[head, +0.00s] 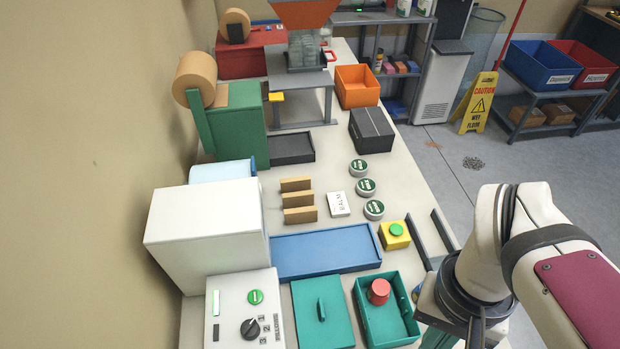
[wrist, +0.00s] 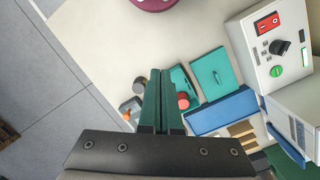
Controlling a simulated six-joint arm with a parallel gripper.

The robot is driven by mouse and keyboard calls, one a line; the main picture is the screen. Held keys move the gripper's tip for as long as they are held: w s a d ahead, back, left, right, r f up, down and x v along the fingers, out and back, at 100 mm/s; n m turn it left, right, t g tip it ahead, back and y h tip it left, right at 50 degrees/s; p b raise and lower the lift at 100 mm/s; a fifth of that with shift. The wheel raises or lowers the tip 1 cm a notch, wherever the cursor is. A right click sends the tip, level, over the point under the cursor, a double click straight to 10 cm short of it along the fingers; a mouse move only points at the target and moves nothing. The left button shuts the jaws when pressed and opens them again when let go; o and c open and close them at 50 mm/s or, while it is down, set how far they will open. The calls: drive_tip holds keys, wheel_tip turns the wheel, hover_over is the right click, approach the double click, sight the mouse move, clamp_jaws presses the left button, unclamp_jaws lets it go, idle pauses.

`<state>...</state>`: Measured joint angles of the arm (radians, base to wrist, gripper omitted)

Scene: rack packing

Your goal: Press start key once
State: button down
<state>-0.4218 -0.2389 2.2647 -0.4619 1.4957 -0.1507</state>
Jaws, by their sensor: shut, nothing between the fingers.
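A light grey control panel (head: 243,312) stands at the front left of the bench, with a round green key (head: 256,297) and a black knob (head: 250,328). The green key also shows in the wrist view (wrist: 277,71), near a red switch (wrist: 268,22). A second green button (head: 396,230) tops a small yellow box (head: 393,237). I cannot read which one is marked start. My gripper (wrist: 160,78) is shut and empty, its green fingers together, apart from the panel. In the wrist view the panel is up and to the right of the fingertips.
A teal bin (head: 414,318) with a red cylinder (head: 379,291) and a teal lid (head: 322,310) lie right of the panel. A blue tray (head: 325,252) is behind them. A white boxy machine (head: 205,232) stands behind the panel.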

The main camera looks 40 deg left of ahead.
drive_tip(key=w+a+n+t+h, duration=0.1)
drive_tip(key=w+a+n+h, duration=0.2)
drive_tip(key=a+n, duration=0.45)
drive_tip(key=n+t, duration=0.6)
drive_tip(key=n, duration=0.4)
hover_over(251, 295)
wheel_tip(251, 295, down, 4)
drive_tip(key=r, duration=0.1)
drive_tip(key=shift+s+f+h, duration=0.1)
drive_tip(key=shift+f+h, duration=0.15)
drive_tip(key=shift+h, duration=0.05)
drive_tip(key=shift+f, duration=4.4)
drive_tip(key=shift+f, duration=0.1)
drive_tip(key=shift+f, duration=0.3)
